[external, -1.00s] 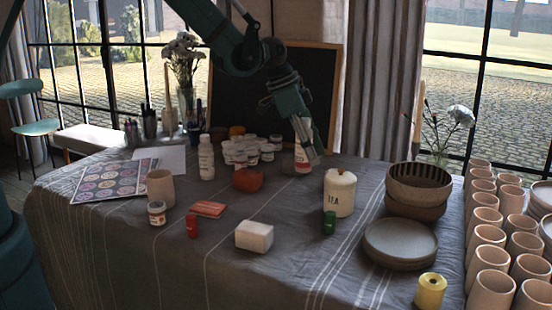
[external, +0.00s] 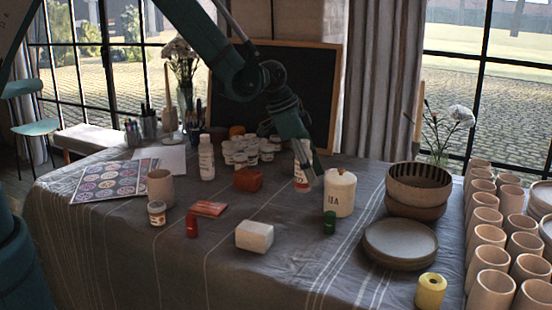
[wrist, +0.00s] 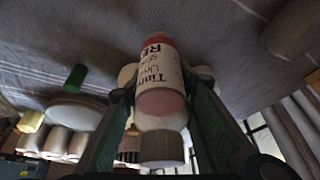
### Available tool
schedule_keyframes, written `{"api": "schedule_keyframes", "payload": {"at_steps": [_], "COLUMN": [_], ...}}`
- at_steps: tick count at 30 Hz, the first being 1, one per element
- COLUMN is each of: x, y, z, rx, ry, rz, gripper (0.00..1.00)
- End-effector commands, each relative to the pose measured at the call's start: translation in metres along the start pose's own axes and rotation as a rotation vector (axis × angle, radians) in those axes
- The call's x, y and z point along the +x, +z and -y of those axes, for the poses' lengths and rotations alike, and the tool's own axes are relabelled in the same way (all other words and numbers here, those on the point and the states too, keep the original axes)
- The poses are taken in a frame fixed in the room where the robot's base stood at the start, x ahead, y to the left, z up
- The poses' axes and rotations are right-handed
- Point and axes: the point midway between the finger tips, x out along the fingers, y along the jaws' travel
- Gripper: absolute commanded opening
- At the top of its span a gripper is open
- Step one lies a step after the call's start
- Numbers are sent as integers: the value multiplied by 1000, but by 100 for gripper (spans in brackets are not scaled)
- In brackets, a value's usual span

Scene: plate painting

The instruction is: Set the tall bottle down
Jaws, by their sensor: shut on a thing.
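The tall bottle (external: 301,177), white-labelled with red at its end, is held in my gripper (external: 311,175) just left of the TEA canister (external: 340,193). In the wrist view the bottle (wrist: 158,75) sits between both fingers of my gripper (wrist: 165,85), with its grey cap towards the camera and its red end towards the cloth. Printed lettering shows on its label. The bottle looks close to upright, and I cannot tell whether its base touches the cloth. My gripper partly hides it in the external view.
Another white bottle (external: 206,157) and several small paint jars stand further left. Stacked bowls (external: 417,190) and plates (external: 400,242) are to the right. The cloth in front of the bottle is mostly clear.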

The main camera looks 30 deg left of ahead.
Motion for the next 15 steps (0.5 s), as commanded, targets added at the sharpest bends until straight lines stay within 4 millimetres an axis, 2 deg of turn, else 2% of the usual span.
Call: {"api": "schedule_keyframes", "payload": {"at_steps": [5, 15], "x": [6, 34], "y": [2, 14], "z": [0, -1], "rx": [0, 0], "ry": [0, 0], "rz": [0, 0], "gripper": [10, 10]}}
